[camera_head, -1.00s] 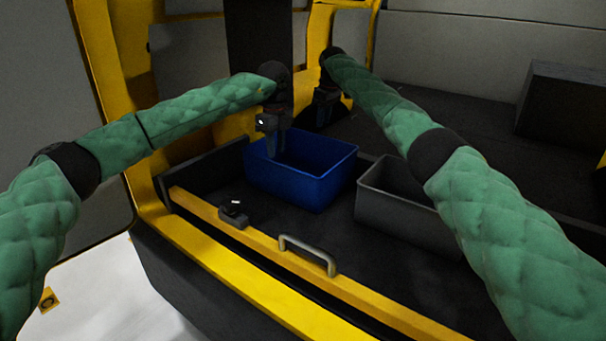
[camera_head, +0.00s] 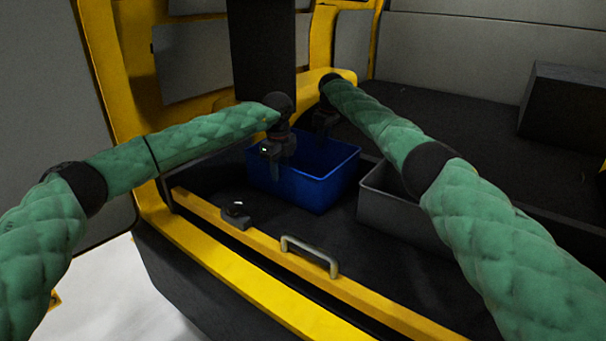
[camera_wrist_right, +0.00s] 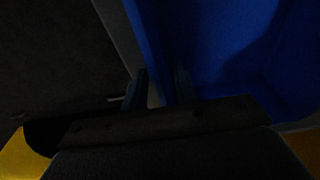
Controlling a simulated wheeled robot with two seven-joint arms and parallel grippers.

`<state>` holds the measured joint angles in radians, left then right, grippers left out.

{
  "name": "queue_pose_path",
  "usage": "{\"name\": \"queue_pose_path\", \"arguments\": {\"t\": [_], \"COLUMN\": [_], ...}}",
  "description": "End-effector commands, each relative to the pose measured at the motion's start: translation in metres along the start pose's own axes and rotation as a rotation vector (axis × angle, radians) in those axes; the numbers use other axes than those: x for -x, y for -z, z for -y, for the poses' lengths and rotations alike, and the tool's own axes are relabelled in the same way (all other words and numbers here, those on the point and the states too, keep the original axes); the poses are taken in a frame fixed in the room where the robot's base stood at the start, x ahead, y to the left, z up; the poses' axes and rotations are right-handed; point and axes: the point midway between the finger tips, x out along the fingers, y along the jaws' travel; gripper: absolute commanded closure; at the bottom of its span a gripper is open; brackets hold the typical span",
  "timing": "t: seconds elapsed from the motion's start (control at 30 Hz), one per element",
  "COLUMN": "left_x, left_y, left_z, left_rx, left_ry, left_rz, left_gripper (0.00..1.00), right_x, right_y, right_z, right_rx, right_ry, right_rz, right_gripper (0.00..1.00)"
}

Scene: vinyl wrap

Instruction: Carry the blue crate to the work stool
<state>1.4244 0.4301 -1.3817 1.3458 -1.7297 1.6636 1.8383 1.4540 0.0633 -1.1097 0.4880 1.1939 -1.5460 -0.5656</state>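The blue crate (camera_head: 318,189) stands upright on the dark floor of the yellow-edged bay in the head view. My left gripper (camera_head: 275,172) points down at the crate's left wall, with a finger in front of its outer face; whether it grips the wall is unclear. My right gripper (camera_head: 323,128) is low behind the crate's far side, dark and partly hidden. In the right wrist view, the right fingers (camera_wrist_right: 162,90) stand apart on either side of the crate's blue wall (camera_wrist_right: 151,45), with a gap showing between them. I see no work stool.
A grey bin (camera_head: 388,202) stands close to the crate's right. A yellow sill (camera_head: 345,287) with a metal handle (camera_head: 308,254) and a small dark latch (camera_head: 236,213) runs along the front. A dark box (camera_head: 563,108) sits at the back right.

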Motion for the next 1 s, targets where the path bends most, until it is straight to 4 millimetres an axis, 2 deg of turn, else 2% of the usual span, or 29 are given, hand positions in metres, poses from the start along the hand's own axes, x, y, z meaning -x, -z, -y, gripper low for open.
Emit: {"name": "queue_pose_path", "arguments": {"t": [0.27, 0.4, 0.43, 1.0], "left_x": [-0.0012, -0.0012, -0.0012, -0.0011], "left_y": [-0.0001, 0.0000, 0.0000, 0.0001], "left_z": [-0.0001, -0.0001, -0.0001, -0.0001], "left_rx": [0.000, 0.000, 0.000, 0.000], "left_ry": [0.000, -0.001, -0.001, -0.001], "left_rz": [0.000, 0.000, 0.000, 0.000], "left_gripper": [0.71, 0.96, 1.00, 1.00], "right_x": [-0.0012, -0.0012, -0.0012, -0.0011], "right_y": [0.0001, 0.0001, 0.0001, 0.0002], "right_z": [0.0001, 0.0002, 0.0002, 0.0002], "right_rx": [0.000, 0.000, 0.000, 0.000], "right_ry": [0.000, 0.000, 0.000, 0.000], "right_rz": [0.000, 0.000, 0.000, 0.000], "right_gripper": [0.71, 0.96, 1.00, 1.00]}}
